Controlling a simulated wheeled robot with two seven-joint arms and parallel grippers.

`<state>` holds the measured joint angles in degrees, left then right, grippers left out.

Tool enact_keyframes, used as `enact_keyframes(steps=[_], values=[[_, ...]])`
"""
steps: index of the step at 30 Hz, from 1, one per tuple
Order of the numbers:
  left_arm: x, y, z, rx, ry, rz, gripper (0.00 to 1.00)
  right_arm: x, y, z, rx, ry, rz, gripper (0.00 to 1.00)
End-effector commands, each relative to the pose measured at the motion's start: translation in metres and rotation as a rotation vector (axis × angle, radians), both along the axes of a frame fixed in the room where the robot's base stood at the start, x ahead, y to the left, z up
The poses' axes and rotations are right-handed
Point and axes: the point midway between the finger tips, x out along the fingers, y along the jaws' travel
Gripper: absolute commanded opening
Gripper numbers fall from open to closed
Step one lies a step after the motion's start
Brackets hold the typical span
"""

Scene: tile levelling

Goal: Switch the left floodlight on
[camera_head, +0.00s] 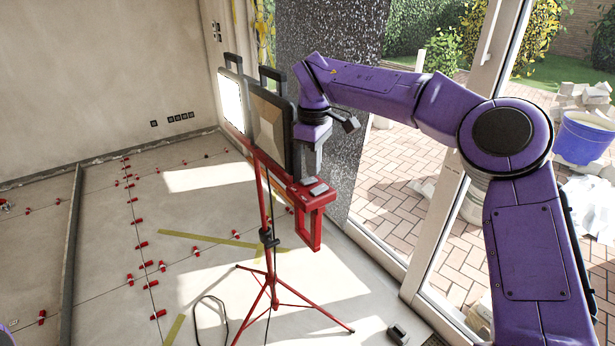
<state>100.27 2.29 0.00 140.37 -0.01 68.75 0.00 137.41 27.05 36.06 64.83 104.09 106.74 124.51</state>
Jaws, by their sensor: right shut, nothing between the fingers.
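A red tripod (264,215) carries two floodlights side by side on a red crossbar. The left floodlight (231,98) has a bright white face. The right floodlight (268,122), nearer to me, has a dull tan face and a dark frame. A red box with pale grey switch pads (319,188) sits at the near end of the bar. My right gripper (308,174) points down, shut and empty, just above or at the box beside the right floodlight's back. I cannot tell whether its tips touch a pad. My left gripper is out of view.
Several red tile-levelling clips (142,245) stand along the tile joints on the floor. A black cable (213,300) lies by the tripod's feet. A speckled dark panel (330,40) and a glass door with a white frame (440,215) stand close behind my right arm.

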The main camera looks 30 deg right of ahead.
Motion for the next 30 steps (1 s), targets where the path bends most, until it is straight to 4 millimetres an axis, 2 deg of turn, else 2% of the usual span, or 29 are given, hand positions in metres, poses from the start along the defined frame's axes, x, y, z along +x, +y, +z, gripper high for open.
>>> enact_keyframes(steps=[1, 15, 30], values=[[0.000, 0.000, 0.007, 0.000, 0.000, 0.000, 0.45, 0.000, 0.000, 0.009, 0.000, -0.001, 0.000, 0.00], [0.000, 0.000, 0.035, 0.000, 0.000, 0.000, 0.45, 0.000, 0.000, 0.054, 0.000, -0.003, 0.002, 0.00], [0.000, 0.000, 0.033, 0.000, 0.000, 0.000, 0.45, 0.000, 0.000, 0.054, 0.000, -0.004, 0.001, 0.00]])
